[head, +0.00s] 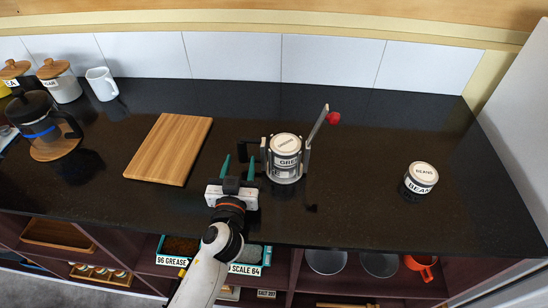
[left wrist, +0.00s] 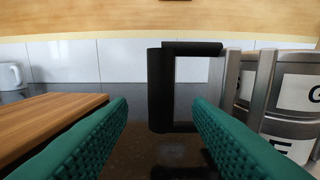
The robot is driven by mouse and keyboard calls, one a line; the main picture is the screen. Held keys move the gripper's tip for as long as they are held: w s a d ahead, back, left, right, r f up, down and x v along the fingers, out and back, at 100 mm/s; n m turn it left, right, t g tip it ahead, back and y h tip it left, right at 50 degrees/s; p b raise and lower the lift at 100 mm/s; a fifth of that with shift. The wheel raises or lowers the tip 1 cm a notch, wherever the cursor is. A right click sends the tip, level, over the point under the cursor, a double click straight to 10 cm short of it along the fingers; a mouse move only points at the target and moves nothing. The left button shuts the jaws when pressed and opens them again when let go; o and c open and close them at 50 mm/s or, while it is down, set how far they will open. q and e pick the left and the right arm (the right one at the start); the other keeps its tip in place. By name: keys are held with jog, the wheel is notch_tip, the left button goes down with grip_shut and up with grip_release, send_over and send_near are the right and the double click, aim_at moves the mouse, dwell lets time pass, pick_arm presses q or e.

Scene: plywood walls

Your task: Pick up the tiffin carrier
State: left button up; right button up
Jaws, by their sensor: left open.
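The tiffin carrier (head: 285,172) stands upright on the dark counter, with labelled metal tins in a metal frame. A black handle sticks out on its left and a lever with a red knob rises on its right. In the left wrist view the carrier (left wrist: 294,92) is cut off at the right edge, with its black handle (left wrist: 160,90) upright just ahead of the fingertips. My left gripper (head: 238,160) is open and empty, left of the carrier, its teal fingers pointing away from me near the handle. My right gripper is not in view.
A wooden board (head: 169,149) lies left of my gripper. A beans tin (head: 421,178) stands to the right. A French press (head: 38,122), a sugar jar (head: 60,82) and a white mug (head: 101,84) are at far left.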

aim_at(242, 156)
pick_arm(q)
jog(key=w, duration=0.4)
jog(key=shift+w+f, duration=0.1)
jog(key=shift+w, duration=0.05)
jog(key=shift+c, duration=0.8)
grip_shut()
notch_tip(242, 156, up, 9)
jog(key=shift+f, duration=4.1)
